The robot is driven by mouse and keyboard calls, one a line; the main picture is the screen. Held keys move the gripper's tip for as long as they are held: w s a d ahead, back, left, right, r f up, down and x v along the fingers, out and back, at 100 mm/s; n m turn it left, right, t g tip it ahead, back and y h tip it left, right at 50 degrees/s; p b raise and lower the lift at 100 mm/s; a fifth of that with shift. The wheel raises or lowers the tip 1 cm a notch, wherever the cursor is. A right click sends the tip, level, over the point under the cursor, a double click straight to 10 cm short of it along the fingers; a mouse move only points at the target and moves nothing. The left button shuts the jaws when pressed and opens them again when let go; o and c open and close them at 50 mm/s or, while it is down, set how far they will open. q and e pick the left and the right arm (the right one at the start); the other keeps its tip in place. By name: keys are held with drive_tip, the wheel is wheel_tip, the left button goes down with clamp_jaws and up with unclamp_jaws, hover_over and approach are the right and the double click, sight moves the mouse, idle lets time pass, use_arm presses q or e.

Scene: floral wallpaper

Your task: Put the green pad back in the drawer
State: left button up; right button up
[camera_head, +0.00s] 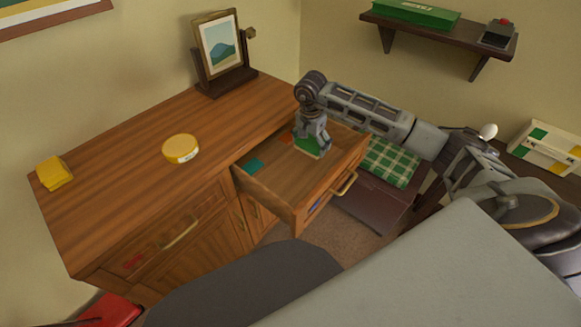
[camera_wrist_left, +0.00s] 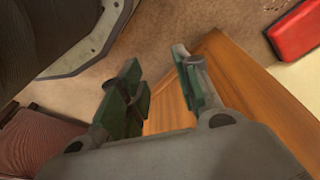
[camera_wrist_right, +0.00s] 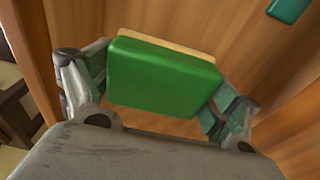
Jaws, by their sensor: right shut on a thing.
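The green pad (camera_wrist_right: 163,77) is a bright green block with a pale wooden-looking edge behind it in the right wrist view. My right gripper (camera_wrist_right: 160,98) is shut on it, one finger at each end. In the head view my right gripper (camera_head: 312,148) reaches down into the open drawer (camera_head: 287,188), and a bit of the green pad (camera_head: 307,147) shows between its fingers. Whether the pad touches the drawer floor I cannot tell. My left gripper (camera_wrist_left: 160,95) is open and empty beside the cabinet, above the carpet. It does not show in the head view.
A teal piece (camera_head: 254,166) lies in the drawer's left part. A yellow round tin (camera_head: 180,148), a yellow block (camera_head: 54,173) and a framed picture (camera_head: 221,46) stand on the cabinet top. A red box (camera_wrist_left: 296,28) lies on the floor. A green checkered cloth (camera_head: 390,162) is beyond the drawer.

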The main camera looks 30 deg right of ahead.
use_arm(q)
drive_tip(key=shift+r, duration=0.3)
use_arm(e)
drive_tip(key=shift+d+f, duration=0.1)
drive_tip(key=shift+f, duration=0.1)
drive_tip(key=shift+f, duration=0.1)
